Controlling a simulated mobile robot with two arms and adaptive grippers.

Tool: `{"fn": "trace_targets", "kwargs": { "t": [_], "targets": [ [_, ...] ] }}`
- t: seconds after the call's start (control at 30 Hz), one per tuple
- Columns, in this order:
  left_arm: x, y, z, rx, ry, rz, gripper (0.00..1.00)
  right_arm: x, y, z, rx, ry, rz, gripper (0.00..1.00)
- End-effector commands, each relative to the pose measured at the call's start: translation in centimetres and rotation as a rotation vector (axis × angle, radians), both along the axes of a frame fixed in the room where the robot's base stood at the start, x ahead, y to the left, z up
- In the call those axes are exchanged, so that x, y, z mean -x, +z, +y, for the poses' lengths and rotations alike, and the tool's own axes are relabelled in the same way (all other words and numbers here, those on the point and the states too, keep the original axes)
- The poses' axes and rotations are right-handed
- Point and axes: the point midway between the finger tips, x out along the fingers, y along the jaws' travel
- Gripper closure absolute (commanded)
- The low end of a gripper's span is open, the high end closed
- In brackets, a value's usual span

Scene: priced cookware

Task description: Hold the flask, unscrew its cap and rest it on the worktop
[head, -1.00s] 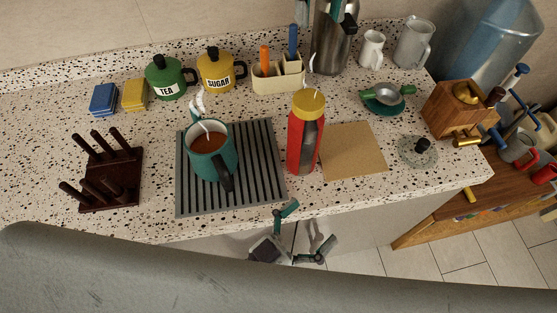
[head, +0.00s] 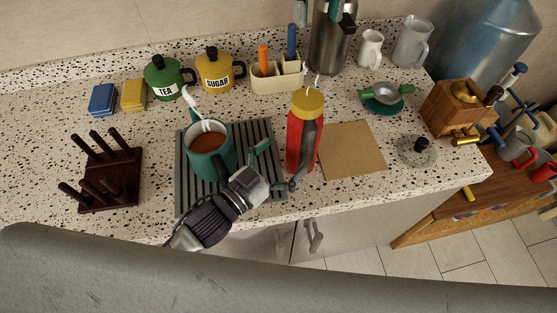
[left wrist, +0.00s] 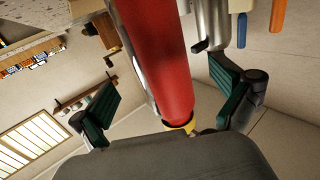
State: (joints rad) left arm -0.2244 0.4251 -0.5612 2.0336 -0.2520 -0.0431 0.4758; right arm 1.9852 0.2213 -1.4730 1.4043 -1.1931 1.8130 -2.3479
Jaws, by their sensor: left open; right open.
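The flask (head: 302,145) is red with a yellow cap (head: 308,102) on its top. It stands upright on the worktop (head: 400,185), between a ribbed grey mat and a tan mat. My left gripper (head: 280,166) is open, in front and to the left of the flask, with its fingers toward the flask. In the left wrist view the flask (left wrist: 160,55) runs between the two spread green fingers, with no clear contact. The cap (left wrist: 180,126) shows there low down, partly hidden.
A teal mug (head: 206,166) of brown drink stands on the ribbed mat (head: 265,185), close to my left gripper. A steel dispenser (head: 328,55) and a utensil holder (head: 272,80) stand behind the flask. The tan mat (head: 352,150) is bare.

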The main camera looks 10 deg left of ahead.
Motion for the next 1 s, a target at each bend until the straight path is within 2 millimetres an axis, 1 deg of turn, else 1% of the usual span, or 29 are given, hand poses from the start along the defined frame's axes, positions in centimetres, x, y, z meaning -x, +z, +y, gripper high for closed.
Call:
{"fn": "trace_targets", "kwargs": {
  "t": [0.03, 0.1, 0.33, 0.5, 0.73, 0.77, 1.0],
  "targets": [
    [-0.8, 0.2, -0.5, 0.002, 0.000, -0.005, 0.00, 0.0, 0.0, 0.0, 0.000, 0.000, 0.000, 0.58],
    [-1.6, 0.1, -1.2, 0.002, 0.000, -0.003, 0.00, 0.0, 0.0, 0.0, 0.000, 0.000, 0.000, 0.58],
    [-3.9, 0.1, -3.0, 0.001, 0.000, -0.003, 0.00, 0.0, 0.0, 0.0, 0.000, 0.000, 0.000, 0.58],
    [-4.6, 0.1, -3.5, 0.001, 0.000, -0.002, 0.00, 0.0, 0.0, 0.0, 0.000, 0.000, 0.000, 0.58],
    [-4.6, 0.1, -3.6, 0.001, -0.001, -0.001, 0.00, 0.0, 0.0, 0.0, 0.000, 0.000, 0.000, 0.58],
    [-4.6, 0.1, -3.5, 0.001, -0.001, -0.001, 0.03, 0.0, 0.0, 0.0, 0.000, 0.000, 0.000, 0.58],
    [-4.6, 0.1, -3.5, 0.001, -0.001, -0.002, 0.43, 0.0, 0.0, 0.0, 0.000, 0.000, 0.000, 0.58]
  ]
}}
